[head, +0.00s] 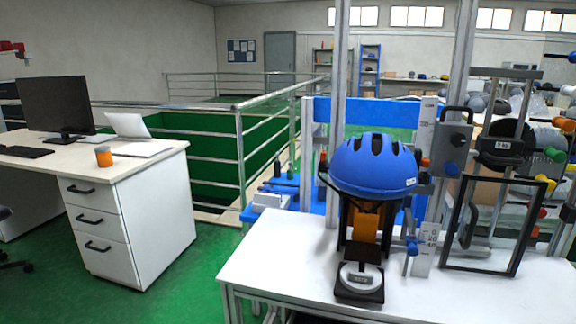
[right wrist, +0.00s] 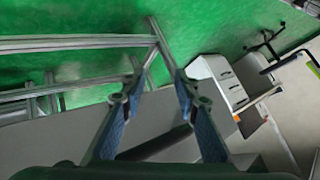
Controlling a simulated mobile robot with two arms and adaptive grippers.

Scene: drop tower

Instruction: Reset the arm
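A drop tower stands on the white bench in the head view, with metal uprights (head: 341,60). A blue helmet (head: 374,165) sits low between them, over an orange block (head: 366,228) and a small device with a display (head: 360,281). A grey box with a black handle (head: 453,142) is on the right upright. I cannot tell which part is the arm. My right gripper (right wrist: 155,88) shows in the right wrist view, with its two blue-padded fingers apart and nothing between them. My left gripper is not in view.
The white bench top (head: 275,262) is clear at its front left. A black frame (head: 497,224) stands at the right. Metal railings (head: 240,150) run behind the green floor.

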